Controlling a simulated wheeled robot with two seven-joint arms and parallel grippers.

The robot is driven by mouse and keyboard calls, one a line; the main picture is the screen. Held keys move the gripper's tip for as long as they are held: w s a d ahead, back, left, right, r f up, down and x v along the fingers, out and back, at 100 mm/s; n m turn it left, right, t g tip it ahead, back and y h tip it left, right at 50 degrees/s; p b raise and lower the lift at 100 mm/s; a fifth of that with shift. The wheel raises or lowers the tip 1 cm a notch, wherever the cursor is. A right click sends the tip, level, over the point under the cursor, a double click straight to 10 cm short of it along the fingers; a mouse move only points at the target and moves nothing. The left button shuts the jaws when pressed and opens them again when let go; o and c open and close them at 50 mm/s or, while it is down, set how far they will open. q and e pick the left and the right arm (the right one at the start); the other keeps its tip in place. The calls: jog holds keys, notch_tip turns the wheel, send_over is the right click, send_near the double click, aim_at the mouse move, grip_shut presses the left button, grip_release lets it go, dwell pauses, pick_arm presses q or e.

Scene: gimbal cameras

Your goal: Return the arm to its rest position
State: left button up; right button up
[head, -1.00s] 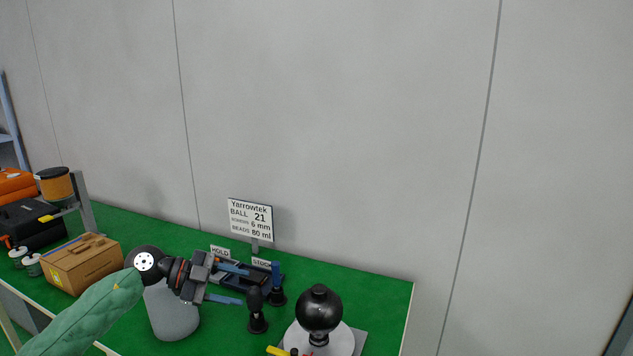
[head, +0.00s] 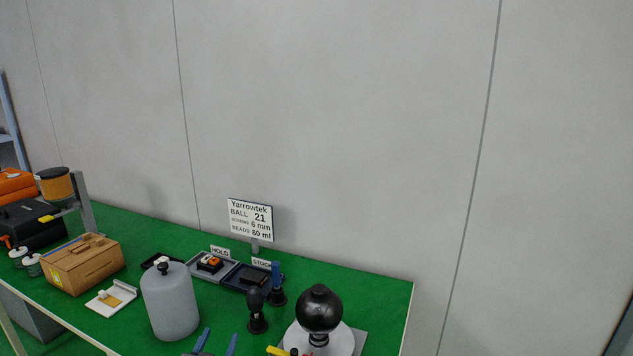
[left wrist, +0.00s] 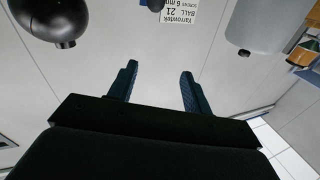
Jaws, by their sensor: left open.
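My left gripper (head: 215,342) shows only as two blue fingertips at the bottom edge of the head view, in front of the green bench. In the left wrist view its two blue fingers (left wrist: 157,85) stand apart with nothing between them. The rest of my left arm is out of the head view. My right gripper is not in either view.
On the green bench (head: 120,225) stand a grey cylinder (head: 172,305), a black ball (head: 319,308) on a white round base, a cardboard box (head: 85,265), two trays (head: 210,265) and a sign (head: 251,220). A pale wall (head: 340,120) rises behind.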

pick_arm(q)
jog(key=s+a+f+n+g+y, duration=0.25)
jog(key=s+f+g, duration=0.55)
jog(key=s+f, duration=0.55)
jog(key=s+d+f+m+g+h, duration=0.15)
jog(key=s+f+g, duration=0.25)
jog(key=s, duration=0.4)
jog(key=s+d+f+m+g, duration=0.1)
jog(key=s+d+f+g, duration=0.2)
jog(key=s, duration=0.5)
jog(key=s+d+f+g, duration=0.1)
jog(key=f, duration=1.5)
jog(key=s+d+f+g, duration=0.1)
jog(key=s+d+f, duration=0.1)
jog(key=f, duration=1.4)
jog(key=shift+s+f, duration=0.3)
jog(key=shift+f, duration=0.1)
jog(key=shift+w+r, duration=0.1)
